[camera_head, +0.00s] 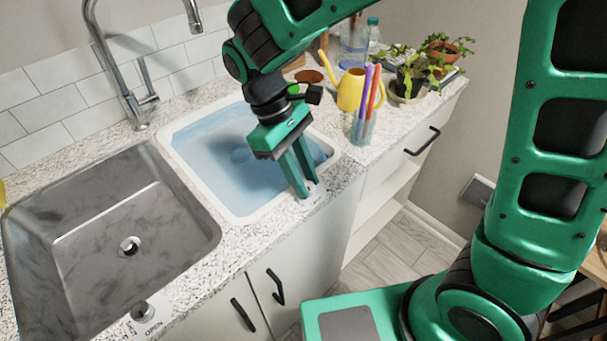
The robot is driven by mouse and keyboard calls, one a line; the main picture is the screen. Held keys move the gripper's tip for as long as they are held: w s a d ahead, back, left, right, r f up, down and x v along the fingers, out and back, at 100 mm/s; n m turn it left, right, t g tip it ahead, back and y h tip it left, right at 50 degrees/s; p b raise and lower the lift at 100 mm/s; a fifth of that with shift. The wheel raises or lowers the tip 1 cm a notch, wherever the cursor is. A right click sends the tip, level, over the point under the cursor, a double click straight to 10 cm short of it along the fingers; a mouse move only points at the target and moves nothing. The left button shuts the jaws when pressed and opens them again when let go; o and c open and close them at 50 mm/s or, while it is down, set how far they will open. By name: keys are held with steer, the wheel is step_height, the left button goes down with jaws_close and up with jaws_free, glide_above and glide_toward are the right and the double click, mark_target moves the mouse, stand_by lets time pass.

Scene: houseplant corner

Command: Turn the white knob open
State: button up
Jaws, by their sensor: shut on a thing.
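My gripper (303,188) points down at the front right corner of the white-rimmed basin (236,216). Its green fingers are closed at the counter's front edge, on what appears to be the white knob. The knob itself is almost wholly hidden by the fingers; a pale label patch (317,194) shows beside the fingertips. The basin holds bluish water (215,150), with a blurred drain beneath it. How far the knob is turned cannot be seen.
A steel sink (75,215) is at left, with a metallic knob (142,311) marked OPEN in front. A faucet (125,85) stands behind. A cup of pens (362,127), a yellow watering can (351,90) and potted plants (408,85) stand right of my gripper.

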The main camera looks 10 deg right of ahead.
steer(key=n+t, duration=0.1)
steer(key=n, duration=0.1)
steer(key=n+t, duration=0.1)
steer(key=n, duration=0.2)
steer(key=shift+a+r+n+h, duration=0.1)
steer(key=shift+n+h, duration=0.2)
steer(key=shift+h, duration=0.1)
stand_by(0.4)
steer(key=o, duration=1.1)
steer(key=shift+c, duration=0.2)
steer(key=s+v, duration=0.1)
steer(key=v, duration=0.9)
steer(key=shift+w+r, duration=0.3)
steer(key=shift+w, duration=0.15)
